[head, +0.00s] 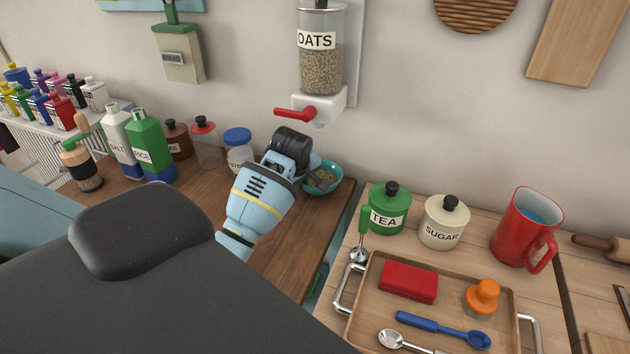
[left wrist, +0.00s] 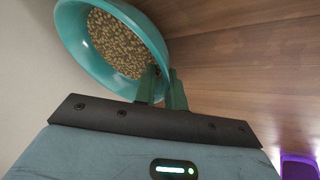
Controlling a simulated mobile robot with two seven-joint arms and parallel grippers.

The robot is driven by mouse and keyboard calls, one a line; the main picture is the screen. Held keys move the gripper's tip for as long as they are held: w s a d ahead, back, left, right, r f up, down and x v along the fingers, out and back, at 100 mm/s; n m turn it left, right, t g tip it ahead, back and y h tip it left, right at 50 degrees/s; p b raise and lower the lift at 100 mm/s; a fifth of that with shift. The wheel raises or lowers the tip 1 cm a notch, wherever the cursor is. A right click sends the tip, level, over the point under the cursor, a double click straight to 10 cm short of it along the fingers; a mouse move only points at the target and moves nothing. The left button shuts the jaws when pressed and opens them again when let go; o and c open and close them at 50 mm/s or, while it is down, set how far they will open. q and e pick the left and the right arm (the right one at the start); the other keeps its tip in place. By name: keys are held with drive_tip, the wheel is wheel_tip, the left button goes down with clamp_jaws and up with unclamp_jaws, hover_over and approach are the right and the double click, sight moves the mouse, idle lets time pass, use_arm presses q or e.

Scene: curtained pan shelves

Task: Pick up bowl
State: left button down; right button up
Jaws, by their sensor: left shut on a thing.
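A teal bowl (head: 333,187) holds oats and stands at the right end of the dark wooden counter, below the oats dispenser. It also shows in the left wrist view (left wrist: 72,28), with the oats inside. My left gripper (head: 308,180) is at the bowl's left side in the head view. In the left wrist view its two green fingers (left wrist: 162,90) are shut on the bowl's rim, one inside and one outside. Part of the bowl is hidden behind the gripper in the head view. I cannot tell whether the bowl is clear of the counter. My right gripper is not in view.
The oats dispenser (head: 320,60) with a red lever hangs above the bowl. Jars and bottles, such as the green rice bottle (head: 147,140), stand to the left. A green tea canister (head: 389,212) and a wooden tray (head: 365,310) are to the right, past a gap.

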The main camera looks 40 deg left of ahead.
use_arm(q)
drive_tip(key=shift+r, duration=0.5)
wheel_tip(320, 180, up, 3)
drive_tip(key=shift+f, duration=0.2)
drive_tip(key=s+d, duration=0.3)
drive_tip(key=s, duration=0.1)
drive_tip(key=s+d+r, duration=0.1)
drive_tip(key=s+d, duration=0.2)
drive_tip(key=s, duration=0.1)
drive_tip(key=s+d, duration=0.4)
drive_tip(key=shift+s+r, duration=0.15)
drive_tip(key=shift+s, duration=0.05)
